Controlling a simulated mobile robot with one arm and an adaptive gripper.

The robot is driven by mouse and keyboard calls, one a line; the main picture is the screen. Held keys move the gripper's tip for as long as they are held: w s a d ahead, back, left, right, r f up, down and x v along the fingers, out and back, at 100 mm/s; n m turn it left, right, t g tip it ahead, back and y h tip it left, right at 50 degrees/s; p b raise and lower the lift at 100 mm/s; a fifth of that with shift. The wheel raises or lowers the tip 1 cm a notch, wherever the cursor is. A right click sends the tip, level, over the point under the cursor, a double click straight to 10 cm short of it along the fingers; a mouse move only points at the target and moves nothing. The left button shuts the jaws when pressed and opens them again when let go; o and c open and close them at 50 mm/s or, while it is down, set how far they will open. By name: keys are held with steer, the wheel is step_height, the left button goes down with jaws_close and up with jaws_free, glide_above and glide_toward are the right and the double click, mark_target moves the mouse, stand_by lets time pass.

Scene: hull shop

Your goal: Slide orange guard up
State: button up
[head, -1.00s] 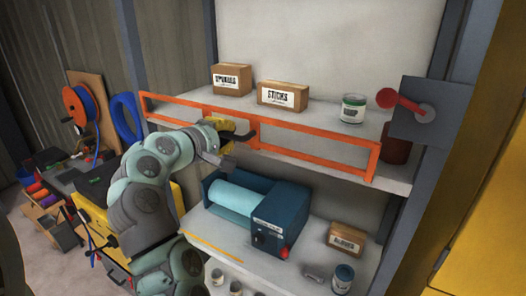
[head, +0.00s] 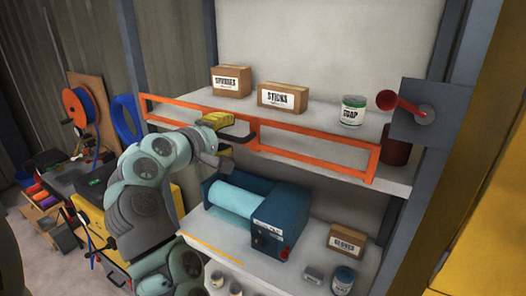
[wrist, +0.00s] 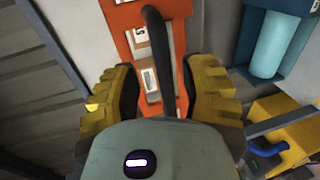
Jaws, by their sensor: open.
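The orange guard (head: 315,139) is a long open rectangular frame across the front edge of the upper shelf. My gripper (head: 222,137) is at the left half of the guard, close in front of it. Its open yellow fingers (wrist: 160,95) stand apart in the wrist view, with a dark curved bar (wrist: 160,35) between them. The guard's orange face (wrist: 124,38) shows just beyond the fingers. Whether the fingers touch it is unclear, and my arm and gripper hide part of the guard.
On the upper shelf (head: 400,180) stand two labelled boxes, one marked sticks (head: 282,97), and a soap can (head: 352,111). A red lever (head: 400,102) sits at right. Below are a blue roller machine (head: 278,222) and another box (head: 346,241).

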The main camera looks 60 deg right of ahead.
mark_target(222, 134)
steer(key=v, duration=0.4)
steer(key=shift+w+a+r, duration=0.1)
steer(key=shift+a+r, duration=0.05)
steer(key=shift+a, duration=0.2)
steer(key=shift+w+a, duration=0.1)
steer(key=shift+a, duration=0.35)
steer(key=shift+s+a+r, duration=0.15)
steer(key=shift+s+a, duration=0.1)
steer(key=shift+a, duration=0.4)
